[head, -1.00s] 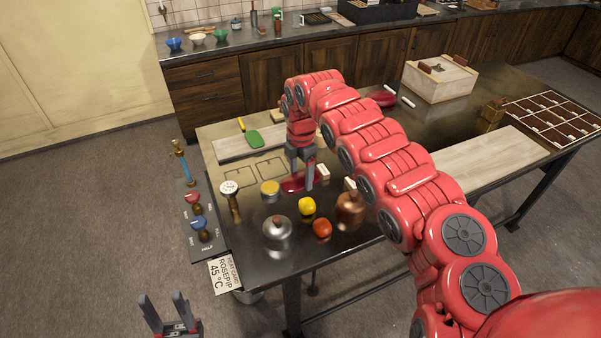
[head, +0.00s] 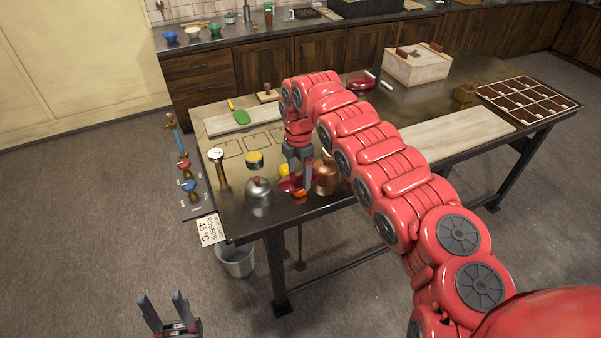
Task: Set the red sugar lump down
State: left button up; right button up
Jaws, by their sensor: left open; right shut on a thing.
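My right gripper (head: 297,186) is shut on a dark red, glossy, flattened lump, the red sugar lump (head: 287,185). It is over the front part of the dark table, between the steel pot and the copper pot. I cannot tell whether the lump touches the table. An orange-red lump (head: 300,194) shows just below it, mostly hidden. My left gripper (head: 163,298) is open and empty at the bottom left, off the table.
Near the held lump stand the steel pot (head: 258,193), copper pot (head: 325,178) and a yellow-topped tin (head: 255,160). Outlined squares (head: 232,149) lie behind the tin. A pale board (head: 455,134) lies to the right, and another red piece (head: 360,83) farther back.

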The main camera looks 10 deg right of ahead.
aim_at(291, 176)
jog(key=a+f, duration=0.1)
jog(key=w+a+f+b, duration=0.1)
jog(key=f, duration=0.1)
jog(key=shift+w+f, duration=0.15)
jog(key=shift+w, duration=0.05)
jog(key=shift+w+a+f+m+b, duration=0.1)
jog(key=shift+a+f+m+b, duration=0.4)
jog(key=shift+a+f+b, duration=0.3)
jog(key=a+f+m+b, duration=0.1)
jog(key=a+f+m, duration=0.1)
jog(key=f, duration=0.1)
jog(key=shift+w+f+b, duration=0.1)
jog(key=shift+w+b, duration=0.1)
jog(key=shift+b, duration=0.2)
jog(key=shift+f, duration=0.1)
jog(key=shift+a+f, duration=0.15)
jog(key=shift+a, duration=0.15)
jog(key=shift+s+m+b, duration=0.1)
jog(key=shift+m+b, duration=0.2)
